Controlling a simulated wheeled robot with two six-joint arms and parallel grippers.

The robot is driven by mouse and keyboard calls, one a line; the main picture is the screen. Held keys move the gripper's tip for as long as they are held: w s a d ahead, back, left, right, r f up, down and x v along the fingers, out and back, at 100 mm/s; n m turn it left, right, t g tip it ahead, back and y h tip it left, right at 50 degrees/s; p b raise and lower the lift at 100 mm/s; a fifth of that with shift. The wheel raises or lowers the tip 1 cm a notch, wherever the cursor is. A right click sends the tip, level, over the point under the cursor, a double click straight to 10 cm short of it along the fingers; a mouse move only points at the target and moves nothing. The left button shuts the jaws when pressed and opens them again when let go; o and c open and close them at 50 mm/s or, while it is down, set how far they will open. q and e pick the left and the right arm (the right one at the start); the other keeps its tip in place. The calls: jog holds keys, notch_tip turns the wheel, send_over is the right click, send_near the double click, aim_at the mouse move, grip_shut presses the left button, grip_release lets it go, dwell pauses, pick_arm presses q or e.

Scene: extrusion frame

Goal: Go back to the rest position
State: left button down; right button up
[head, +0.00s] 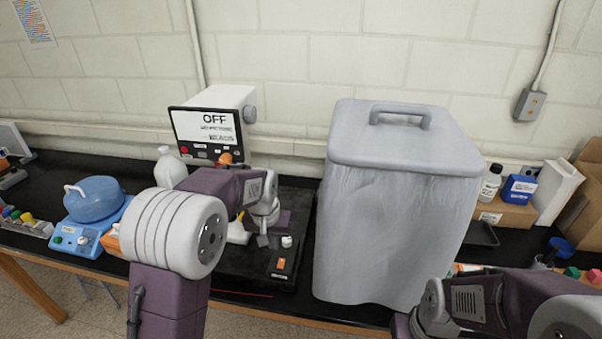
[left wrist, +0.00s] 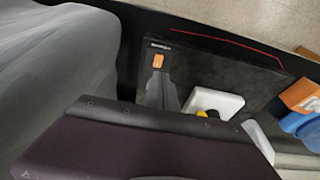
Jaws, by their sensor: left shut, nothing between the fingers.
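My left arm comes up from the bottom left of the head view and bends over the bench. My left gripper (head: 263,240) is shut and empty, above a black device with an orange switch (head: 281,263). The arm partly hides this device. The left wrist view shows the device's dark top (left wrist: 215,70) beside a purple part of my own arm.
A large grey covered bin (head: 395,220) stands right of my left gripper. Behind is a box-shaped instrument reading OFF (head: 205,128), with a white bottle (head: 169,165) near it. A blue device (head: 92,205) stands left. A cardboard box (head: 507,210) and bottle (head: 490,182) are right.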

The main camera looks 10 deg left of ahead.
pick_arm(q)
jog(key=s+a+f+b, duration=0.1)
jog(key=s+f+b, duration=0.3)
jog(key=s+f, duration=0.3)
jog(key=s+a+f+g+b, duration=0.1)
jog(key=s+f+b, duration=0.3)
jog(key=s, duration=0.9)
notch_tip(320, 180, down, 4)
jog(key=shift+s+r+n, duration=0.25)
jog(key=shift+s+n, duration=0.05)
jog(key=shift+s, duration=0.05)
